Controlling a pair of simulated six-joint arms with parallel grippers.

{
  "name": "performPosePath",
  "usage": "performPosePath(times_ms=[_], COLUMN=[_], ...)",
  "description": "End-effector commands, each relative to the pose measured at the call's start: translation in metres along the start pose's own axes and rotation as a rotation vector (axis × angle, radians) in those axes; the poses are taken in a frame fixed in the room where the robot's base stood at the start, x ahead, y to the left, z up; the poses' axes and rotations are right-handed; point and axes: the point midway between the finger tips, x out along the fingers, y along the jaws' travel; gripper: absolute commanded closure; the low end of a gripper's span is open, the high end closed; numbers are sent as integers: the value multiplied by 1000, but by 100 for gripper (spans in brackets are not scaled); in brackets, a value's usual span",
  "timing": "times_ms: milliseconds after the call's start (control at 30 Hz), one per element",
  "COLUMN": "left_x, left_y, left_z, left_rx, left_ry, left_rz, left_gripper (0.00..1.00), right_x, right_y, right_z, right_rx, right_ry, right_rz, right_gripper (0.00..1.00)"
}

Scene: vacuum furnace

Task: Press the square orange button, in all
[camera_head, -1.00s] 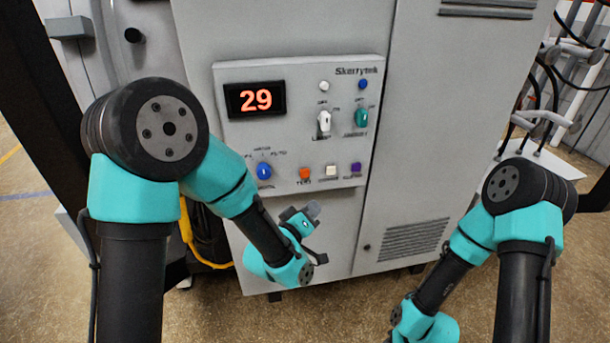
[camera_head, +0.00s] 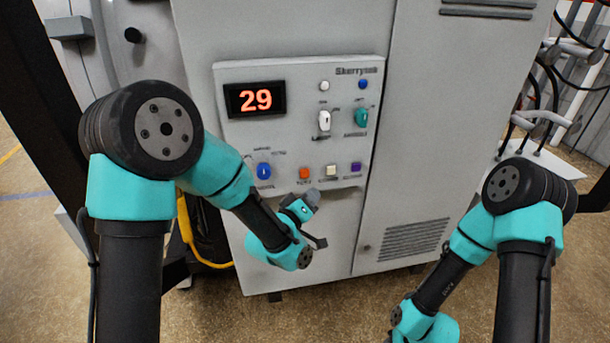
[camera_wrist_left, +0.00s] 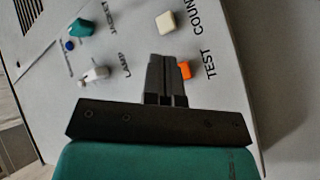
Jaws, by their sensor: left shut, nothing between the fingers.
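The square orange button (camera_head: 304,173) sits in the bottom row of the control panel, above a label reading TEST. It also shows in the left wrist view (camera_wrist_left: 184,69), just right of the fingertips and partly hidden by them. My left gripper (camera_head: 312,196) is just below the button row in the head view. In the left wrist view its fingers (camera_wrist_left: 163,62) are together, empty, and point at the panel between the orange button and a white button. I cannot tell whether they touch the panel. My right gripper is out of view below the frame.
The panel (camera_head: 225,145) also carries a display (camera_head: 255,99) reading 29, a blue knob (camera_head: 264,171), a white square button (camera_head: 331,171), a purple button (camera_head: 356,167), a white lamp switch (camera_head: 324,120) and a teal knob (camera_head: 361,117). A yellow hose (camera_head: 190,235) hangs at left.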

Motion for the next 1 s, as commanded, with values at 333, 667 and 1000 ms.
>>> performPosePath(times_ms=[333, 667, 1000], left_x=[27, 34, 34], left_y=[-20, -26, -25], left_z=[-20, -26, -25], left_rx=[0, 0, 0], left_ry=[1, 0, 0], left_rz=[0, -1, -1], left_gripper=[100, 100, 100], right_x=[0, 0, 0], right_y=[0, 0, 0], right_z=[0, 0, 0], right_rx=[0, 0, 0], right_ry=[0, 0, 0], right_rz=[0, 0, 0], right_gripper=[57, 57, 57])
